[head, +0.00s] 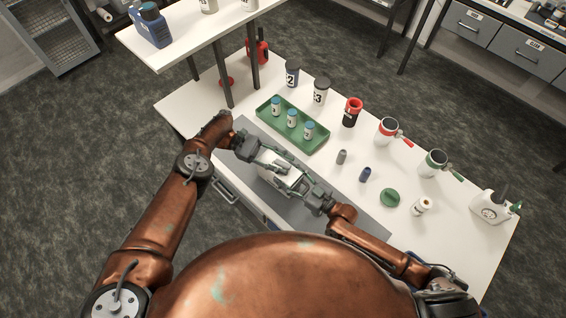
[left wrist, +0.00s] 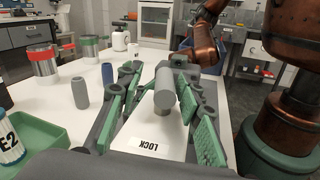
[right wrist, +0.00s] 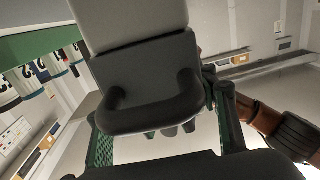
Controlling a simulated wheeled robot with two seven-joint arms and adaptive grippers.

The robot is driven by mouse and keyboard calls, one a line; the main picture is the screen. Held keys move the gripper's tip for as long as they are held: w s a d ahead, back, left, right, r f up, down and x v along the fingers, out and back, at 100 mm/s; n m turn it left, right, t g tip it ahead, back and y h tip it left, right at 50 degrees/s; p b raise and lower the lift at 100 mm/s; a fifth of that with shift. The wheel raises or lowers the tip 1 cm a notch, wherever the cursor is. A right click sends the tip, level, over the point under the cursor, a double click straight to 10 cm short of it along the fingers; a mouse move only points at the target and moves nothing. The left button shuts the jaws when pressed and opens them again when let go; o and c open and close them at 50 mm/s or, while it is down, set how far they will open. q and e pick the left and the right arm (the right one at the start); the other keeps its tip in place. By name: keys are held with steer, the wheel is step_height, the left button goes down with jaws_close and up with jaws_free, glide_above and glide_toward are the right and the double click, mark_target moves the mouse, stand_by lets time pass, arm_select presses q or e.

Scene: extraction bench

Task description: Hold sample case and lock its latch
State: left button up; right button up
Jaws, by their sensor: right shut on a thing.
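The sample case (head: 279,178), white and grey, lies on the grey mat between my two grippers. In the left wrist view its white top (left wrist: 176,142) carries a LOCK label. A grey cylindrical latch knob (left wrist: 165,88) stands above that top. My left gripper (head: 262,160) is open, with its green fingers spread on both sides of the latch and apart from it. My right gripper (head: 312,197) is shut on the case's dark handle (right wrist: 150,117), which shows between its green fingers in the right wrist view. The exact finger contact is partly hidden by the handle.
A green tray (head: 262,119) with several blue-capped vials stands behind the case. Small grey (head: 342,157) and blue (head: 365,174) cylinders, a green lid (head: 390,197) and red- and green-banded containers stand to the right. A raised shelf (head: 190,45) stands at the back left.

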arm_select(q)
steer(key=shift+r, duration=5)
